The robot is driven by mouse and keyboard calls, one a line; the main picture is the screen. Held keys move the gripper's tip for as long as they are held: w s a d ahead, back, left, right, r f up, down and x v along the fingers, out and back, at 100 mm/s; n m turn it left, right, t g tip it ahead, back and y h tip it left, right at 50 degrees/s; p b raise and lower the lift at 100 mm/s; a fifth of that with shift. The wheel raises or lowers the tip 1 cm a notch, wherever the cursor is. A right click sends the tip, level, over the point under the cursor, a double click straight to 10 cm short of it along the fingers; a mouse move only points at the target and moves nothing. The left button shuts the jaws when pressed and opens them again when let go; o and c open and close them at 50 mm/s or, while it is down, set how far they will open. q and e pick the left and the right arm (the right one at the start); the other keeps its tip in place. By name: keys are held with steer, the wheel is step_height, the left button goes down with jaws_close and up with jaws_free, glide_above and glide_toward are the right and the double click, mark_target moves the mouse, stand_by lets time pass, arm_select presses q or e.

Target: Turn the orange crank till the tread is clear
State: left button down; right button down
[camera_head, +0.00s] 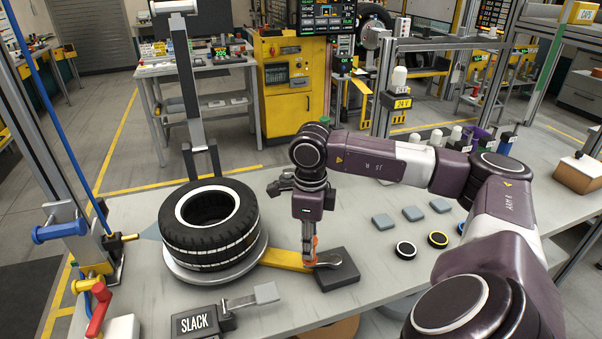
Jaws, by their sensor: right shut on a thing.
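The black tyre (210,238) with white bands lies flat on a round grey plate (222,278) on the bench. A yellow bar (285,259) runs from the plate's right side towards a dark block (338,272). The orange crank (313,262) stands at the bar's right end, by the block, and is partly hidden by my gripper. My right gripper (309,238) points down from above and is shut on the crank. Whether the bar touches the tread cannot be told. My left gripper is out of view.
A SLACK sign (194,323) with a grey lever (252,297) stands in front of the tyre. A post (186,85) rises behind it. Grey pads (412,213) and rings (405,249) lie to the right. A frame with a red-handled valve (98,308) is at left.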

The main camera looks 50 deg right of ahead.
steer(key=shift+s+a+n+b, duration=0.3)
steer(key=shift+n+b, duration=0.1)
steer(key=shift+n, duration=0.25)
steer(key=shift+s+a+n+b, duration=0.15)
steer(key=shift+s+n+b, duration=0.2)
steer(key=shift+n, duration=0.3)
steer(key=c, duration=1.7)
jaws_free()
steer(key=shift+c, duration=0.2)
step_height(320, 180, up, 12)
